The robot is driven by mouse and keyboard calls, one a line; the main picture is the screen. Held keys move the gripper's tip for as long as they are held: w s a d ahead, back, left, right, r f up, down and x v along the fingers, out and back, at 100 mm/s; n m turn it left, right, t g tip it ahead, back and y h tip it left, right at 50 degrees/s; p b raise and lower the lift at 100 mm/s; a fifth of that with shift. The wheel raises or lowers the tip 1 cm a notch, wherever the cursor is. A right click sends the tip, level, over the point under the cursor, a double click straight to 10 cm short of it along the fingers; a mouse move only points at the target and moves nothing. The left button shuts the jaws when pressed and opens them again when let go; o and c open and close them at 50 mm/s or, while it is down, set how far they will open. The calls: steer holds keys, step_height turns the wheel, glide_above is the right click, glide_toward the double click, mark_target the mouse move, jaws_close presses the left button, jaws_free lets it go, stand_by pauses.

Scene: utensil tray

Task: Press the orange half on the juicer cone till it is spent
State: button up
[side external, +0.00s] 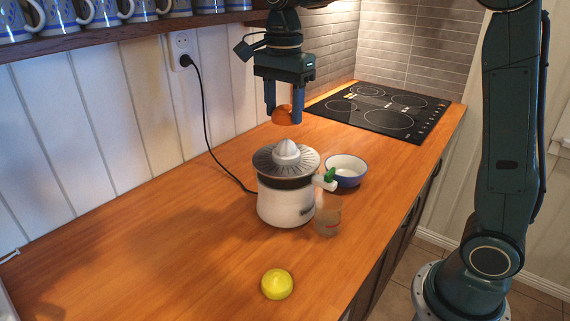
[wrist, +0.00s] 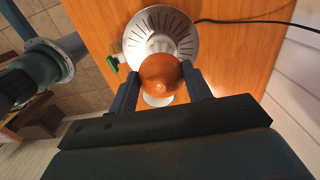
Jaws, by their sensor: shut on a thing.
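The orange half (side external: 283,115) is held between the fingers of my gripper (side external: 284,112), above the juicer and apart from it. In the wrist view the orange half (wrist: 161,75) shows its rounded peel between the two fingertips (wrist: 160,80). The juicer (side external: 285,201) is white with a grey slotted dish and a pale ribbed cone (side external: 287,150) on top. In the wrist view the slotted dish (wrist: 178,25) is partly hidden by the orange half. A small clear cup (side external: 327,219) stands under the spout with the green tip (side external: 330,175).
A yellow lemon half (side external: 277,284) lies on the wooden counter (side external: 150,240) in front. A blue-rimmed bowl (side external: 346,169) stands right of the juicer. A black cord (side external: 206,120) runs to the wall socket. A cooktop (side external: 375,107) lies behind. A mug shelf (side external: 150,28) hangs at upper left.

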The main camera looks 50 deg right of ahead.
mark_target(284, 142)
steer(key=shift+f, duration=2.75)
steer(key=shift+f, duration=0.5)
stand_by(4.8)
